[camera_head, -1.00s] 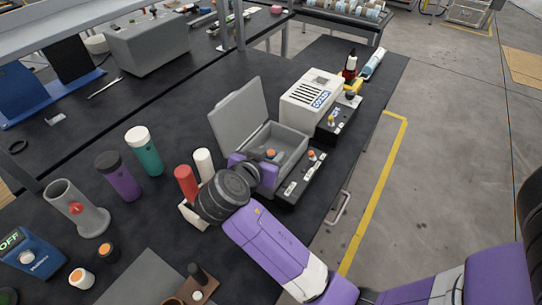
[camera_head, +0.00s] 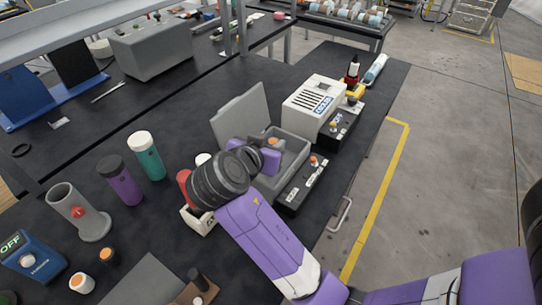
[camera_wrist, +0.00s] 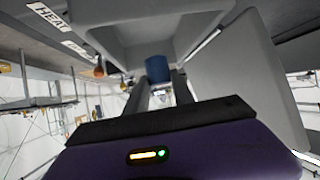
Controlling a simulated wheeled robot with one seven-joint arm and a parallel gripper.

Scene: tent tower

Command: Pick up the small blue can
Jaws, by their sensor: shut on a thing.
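The small blue can (camera_wrist: 157,69) shows in the wrist view between the tips of my two fingers. My gripper (camera_wrist: 158,84) is shut on it. In the head view my gripper (camera_head: 270,150) is over the open grey box (camera_head: 296,155), and my wrist hides part of the box. A small orange top (camera_head: 273,142) shows at my gripper there; the blue side of the can is hidden in that view.
The box's raised lid (camera_head: 240,115) stands just left of my gripper. A black control panel (camera_head: 302,185) lies along the box's right side. A white heater-like unit (camera_head: 313,100) stands behind. A red cylinder (camera_head: 183,178) and a white one (camera_head: 202,159) are close to my wrist.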

